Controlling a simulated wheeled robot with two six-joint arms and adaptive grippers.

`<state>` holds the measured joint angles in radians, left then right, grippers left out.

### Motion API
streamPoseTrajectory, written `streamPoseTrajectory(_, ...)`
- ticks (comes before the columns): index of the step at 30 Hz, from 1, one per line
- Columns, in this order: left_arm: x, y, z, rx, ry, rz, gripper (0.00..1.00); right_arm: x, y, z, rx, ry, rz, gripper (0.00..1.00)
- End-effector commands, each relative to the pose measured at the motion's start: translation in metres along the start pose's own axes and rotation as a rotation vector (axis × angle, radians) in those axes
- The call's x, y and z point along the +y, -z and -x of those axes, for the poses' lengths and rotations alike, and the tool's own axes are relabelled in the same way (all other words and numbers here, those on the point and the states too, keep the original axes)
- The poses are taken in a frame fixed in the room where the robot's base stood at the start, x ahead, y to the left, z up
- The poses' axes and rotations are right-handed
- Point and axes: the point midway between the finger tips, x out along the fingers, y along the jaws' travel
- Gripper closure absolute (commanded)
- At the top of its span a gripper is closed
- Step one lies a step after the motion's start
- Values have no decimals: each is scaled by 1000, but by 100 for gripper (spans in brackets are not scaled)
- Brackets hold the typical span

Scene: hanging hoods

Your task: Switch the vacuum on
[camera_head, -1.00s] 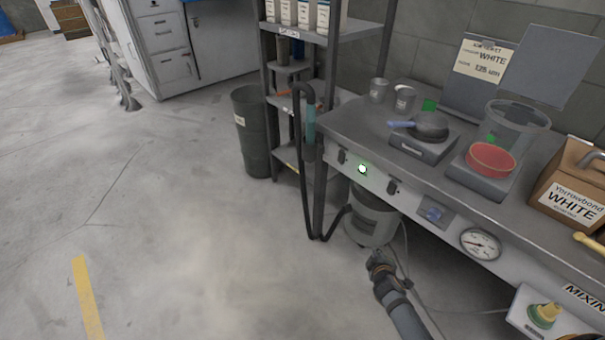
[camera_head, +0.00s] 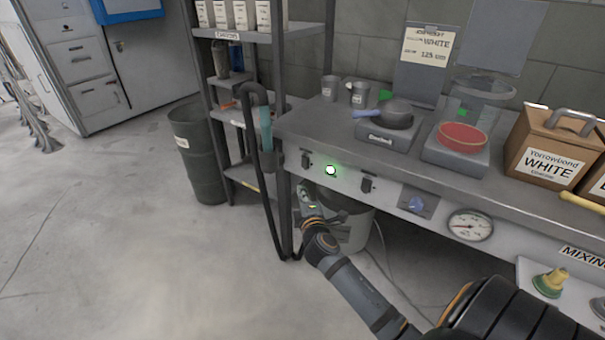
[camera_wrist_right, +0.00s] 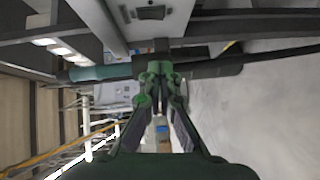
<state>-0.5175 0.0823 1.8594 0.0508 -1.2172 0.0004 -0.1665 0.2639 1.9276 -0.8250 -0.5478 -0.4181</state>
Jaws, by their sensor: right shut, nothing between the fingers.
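The vacuum (camera_head: 352,232) is a grey canister under the bench, partly hidden behind my right arm. Its black hose (camera_head: 266,205) rises beside the bench leg to a teal handle (camera_head: 265,128), which also shows in the wrist view (camera_wrist_right: 95,73). A dark switch (camera_head: 306,160) and a green-lit round lamp (camera_head: 331,170) are on the bench's front panel. A second dark switch (camera_head: 367,185) is farther right. My right gripper (camera_head: 306,192) is shut and empty, just below the first switch; its green fingers show in the wrist view (camera_wrist_right: 160,72). My left gripper is out of view.
The bench (camera_head: 300,120) carries two metal cups, a pan on a hot plate and a red dish on a scale. A shelf (camera_head: 240,37) and a bin (camera_head: 197,160) stand left.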

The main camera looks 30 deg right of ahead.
Motion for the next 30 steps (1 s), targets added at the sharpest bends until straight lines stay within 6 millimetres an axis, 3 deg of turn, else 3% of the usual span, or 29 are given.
streamPoseTrajectory(13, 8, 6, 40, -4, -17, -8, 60, -1, -4, -93, -2, -1, 1, 100)
streamPoseTrajectory(21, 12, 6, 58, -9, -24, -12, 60, 0, -27, -113, -1, 0, 1, 100)
streamPoseTrajectory(30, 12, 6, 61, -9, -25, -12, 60, 0, -29, -115, 0, 0, -1, 100)
